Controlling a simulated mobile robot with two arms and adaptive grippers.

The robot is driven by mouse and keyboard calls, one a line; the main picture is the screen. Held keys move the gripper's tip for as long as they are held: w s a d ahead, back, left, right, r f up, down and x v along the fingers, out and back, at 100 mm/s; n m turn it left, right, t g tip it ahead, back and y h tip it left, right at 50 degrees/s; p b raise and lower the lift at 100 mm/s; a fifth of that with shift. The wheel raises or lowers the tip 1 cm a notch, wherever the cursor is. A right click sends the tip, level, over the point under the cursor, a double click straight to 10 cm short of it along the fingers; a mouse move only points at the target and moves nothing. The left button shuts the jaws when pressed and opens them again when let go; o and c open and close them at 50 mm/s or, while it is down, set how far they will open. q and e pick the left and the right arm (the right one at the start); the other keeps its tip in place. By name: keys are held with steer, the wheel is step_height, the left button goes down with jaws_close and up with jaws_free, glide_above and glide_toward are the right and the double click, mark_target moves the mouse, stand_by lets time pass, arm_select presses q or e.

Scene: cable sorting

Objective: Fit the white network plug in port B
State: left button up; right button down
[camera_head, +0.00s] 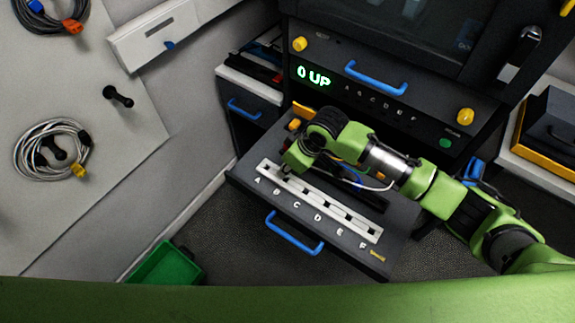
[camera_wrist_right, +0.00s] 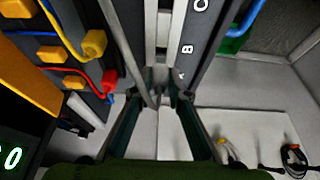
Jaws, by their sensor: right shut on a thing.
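The white port strip (camera_head: 320,203) lies along the pulled-out drawer, with letters A to F beside it. My right gripper (camera_head: 292,163) is over the strip's far left end, by ports A and B. In the right wrist view, its two dark fingers (camera_wrist_right: 166,96) are close together near the letters A and B, and the strip (camera_wrist_right: 163,38) runs away beyond them. The gripper is shut on the white network plug, which the fingers mostly hide. I cannot tell whether the plug touches a port. A thin white cable shows beside my right arm in the head view. My left gripper is out of view.
A yellow plug (camera_wrist_right: 95,43) and a red plug (camera_wrist_right: 109,82) with cables lie to the left in the wrist view. The drawer has a blue handle (camera_head: 294,235). A rack unit (camera_head: 375,85) reading "0 UP" stands behind. A green bin (camera_head: 167,264) is on the floor.

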steer(key=shift+p, duration=0.4)
stand_by(0.4)
steer(key=shift+f, duration=1.4)
stand_by(2.0)
steer(key=c, duration=1.4)
jaws_free()
steer(key=shift+r+p, duration=3.5)
steer(key=shift+p, duration=0.3)
